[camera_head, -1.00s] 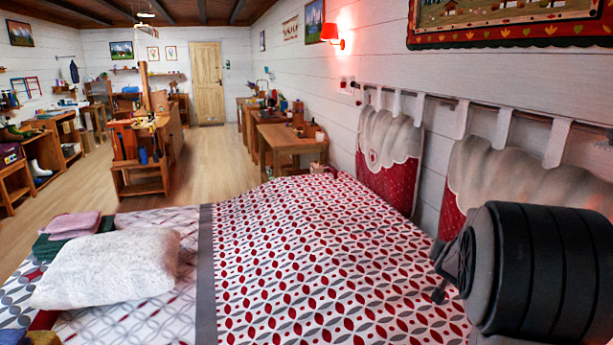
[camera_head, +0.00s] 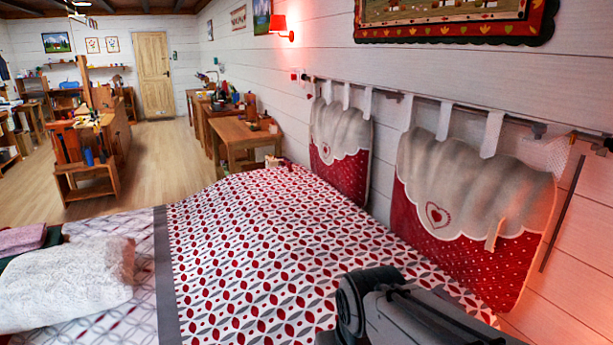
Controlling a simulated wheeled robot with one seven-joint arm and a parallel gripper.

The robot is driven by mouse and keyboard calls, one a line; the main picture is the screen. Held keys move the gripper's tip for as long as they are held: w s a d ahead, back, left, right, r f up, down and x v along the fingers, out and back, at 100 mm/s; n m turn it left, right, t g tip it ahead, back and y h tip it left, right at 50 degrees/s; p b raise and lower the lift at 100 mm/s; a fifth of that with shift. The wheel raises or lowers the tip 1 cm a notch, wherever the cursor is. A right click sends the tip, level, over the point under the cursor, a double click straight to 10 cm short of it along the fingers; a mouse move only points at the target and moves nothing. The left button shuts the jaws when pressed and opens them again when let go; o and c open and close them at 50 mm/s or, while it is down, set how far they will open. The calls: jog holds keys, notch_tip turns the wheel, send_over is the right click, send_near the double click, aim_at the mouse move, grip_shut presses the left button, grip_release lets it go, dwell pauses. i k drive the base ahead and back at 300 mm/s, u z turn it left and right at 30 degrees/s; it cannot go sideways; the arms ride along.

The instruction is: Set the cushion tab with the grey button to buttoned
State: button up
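Two red and grey-white headboard cushions hang by white tabs from a dark wall rail. The nearer cushion (camera_head: 463,175) has a scalloped top, a red heart and a red dotted lower part. A small pale strip (camera_head: 495,232) stands out at an angle from its front, at the scalloped edge. The farther cushion (camera_head: 341,135) hangs to its left. White tabs (camera_head: 492,134) reach up to the rail. I cannot make out a grey button on any of them. My dark arm shows at the bottom right, below and apart from the nearer cushion. My gripper's fingers are not visible.
The bed (camera_head: 262,240), with a red, grey and white patterned cover, fills the space before the cushions. A white pillow (camera_head: 65,285) lies at left. A framed picture (camera_head: 455,20) and a lit red lamp (camera_head: 279,24) are on the wall above. Open floor (camera_head: 165,160) lies beyond.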

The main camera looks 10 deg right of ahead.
aim_at(548, 128)
jog(key=z, duration=1.35)
jog(key=k, duration=0.4)
jog(key=z, duration=0.25)
jog(key=i, duration=0.4)
jog(key=u, duration=0.05)
